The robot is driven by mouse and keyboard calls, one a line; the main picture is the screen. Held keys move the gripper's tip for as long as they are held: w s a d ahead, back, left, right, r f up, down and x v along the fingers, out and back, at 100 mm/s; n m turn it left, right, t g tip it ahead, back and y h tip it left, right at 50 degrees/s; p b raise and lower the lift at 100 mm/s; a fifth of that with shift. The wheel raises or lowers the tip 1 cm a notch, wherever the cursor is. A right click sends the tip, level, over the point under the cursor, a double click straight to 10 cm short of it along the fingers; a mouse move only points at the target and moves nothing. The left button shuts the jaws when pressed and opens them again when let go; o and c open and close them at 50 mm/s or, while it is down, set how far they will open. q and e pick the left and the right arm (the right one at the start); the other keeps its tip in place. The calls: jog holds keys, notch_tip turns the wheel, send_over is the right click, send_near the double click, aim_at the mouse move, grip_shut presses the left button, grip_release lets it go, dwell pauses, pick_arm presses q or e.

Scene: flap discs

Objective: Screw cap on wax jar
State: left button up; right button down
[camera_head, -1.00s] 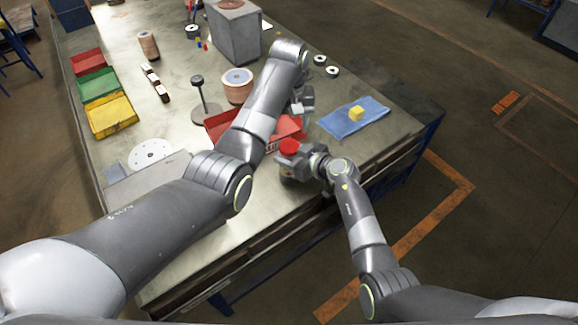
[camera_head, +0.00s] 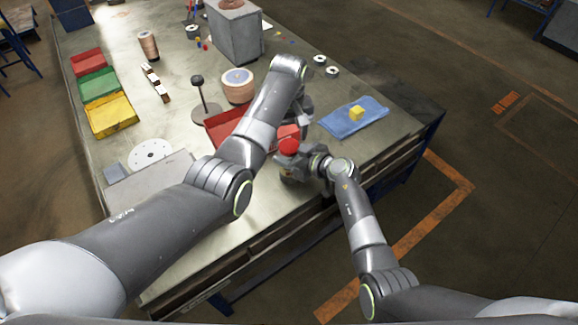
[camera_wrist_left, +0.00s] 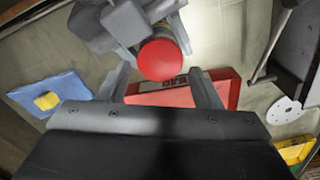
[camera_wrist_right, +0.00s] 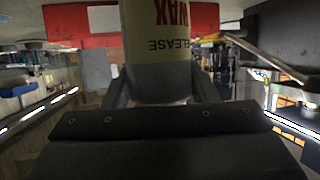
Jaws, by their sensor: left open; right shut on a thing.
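The wax jar (camera_wrist_right: 162,50), pale with red and dark lettering, is between the fingers of my right gripper (camera_wrist_right: 162,88), which is shut on it. The red cap (camera_head: 289,147) shows at the jar's top in the head view. In the left wrist view the cap (camera_wrist_left: 161,60) is seen from above, with the right gripper around the jar beside it. My left gripper (camera_wrist_left: 168,85) is open, its fingers apart on either side below the cap and not touching it. The jar's body is mostly hidden in the head view, so I cannot tell how the cap sits on its thread.
A red tray (camera_head: 222,124) lies behind the grippers. A blue cloth (camera_head: 345,122) with a yellow block (camera_head: 356,113) lies to the right.

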pick_arm(q)
jog(key=shift+f, duration=1.4)
jog(key=c, duration=0.8)
jog(key=shift+m, duration=0.8)
jog(key=o, duration=1.2)
jog(key=shift+c, duration=0.2)
jog(key=shift+d+r, duration=0.1)
jog(key=shift+r, duration=0.4)
notch_tip(320, 180, up, 11)
jog(key=shift+a, duration=0.25)
